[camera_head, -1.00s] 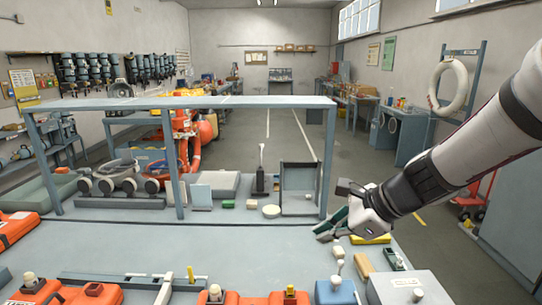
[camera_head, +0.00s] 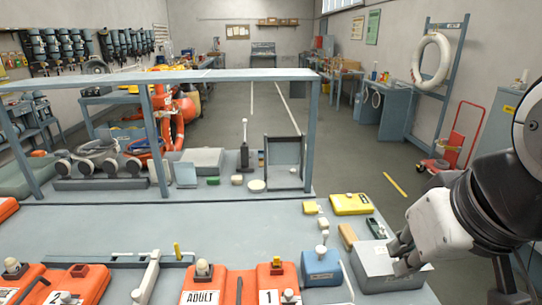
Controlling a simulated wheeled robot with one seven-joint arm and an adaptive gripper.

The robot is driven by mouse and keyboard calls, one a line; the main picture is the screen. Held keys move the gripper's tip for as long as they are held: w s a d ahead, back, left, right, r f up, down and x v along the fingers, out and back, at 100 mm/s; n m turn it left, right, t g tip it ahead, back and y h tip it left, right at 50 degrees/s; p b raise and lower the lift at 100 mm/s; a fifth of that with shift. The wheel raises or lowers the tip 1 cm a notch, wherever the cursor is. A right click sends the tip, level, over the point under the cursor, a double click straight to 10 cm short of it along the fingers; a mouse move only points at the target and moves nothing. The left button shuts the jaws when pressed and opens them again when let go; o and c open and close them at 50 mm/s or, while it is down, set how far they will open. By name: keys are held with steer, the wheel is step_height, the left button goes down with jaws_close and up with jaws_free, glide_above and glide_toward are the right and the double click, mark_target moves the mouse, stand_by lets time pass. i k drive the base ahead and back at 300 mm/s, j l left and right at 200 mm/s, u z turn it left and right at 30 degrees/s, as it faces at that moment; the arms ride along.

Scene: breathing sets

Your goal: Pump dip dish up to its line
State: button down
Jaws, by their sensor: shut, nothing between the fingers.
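My gripper (camera_head: 402,258) is at the right, fingers pointing down and shut with nothing between them. Its fingertips are at the top of a grey box (camera_head: 372,262); I cannot tell whether they touch it. The fingers hide part of that box's top. A small round cream dish (camera_head: 257,185) lies on the bench near the shelf frame and may be the dip dish; no line shows on it. A dark upright bottle (camera_head: 245,157) with a thin pale neck, perhaps a pump, stands behind it.
A blue box (camera_head: 321,264) with a pale knob sits left of the grey box. Orange cases (camera_head: 208,287) line the front edge. A yellow case (camera_head: 351,204) lies behind. A blue-grey shelf frame (camera_head: 155,135) spans the back. The bench middle is clear.

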mark_target(321, 250)
steer(key=j+z, duration=0.4)
steer(key=k+j+z, duration=0.2)
steer(key=j+z, duration=0.15)
steer(key=k+j+z, duration=0.15)
steer(key=j+z, duration=0.25)
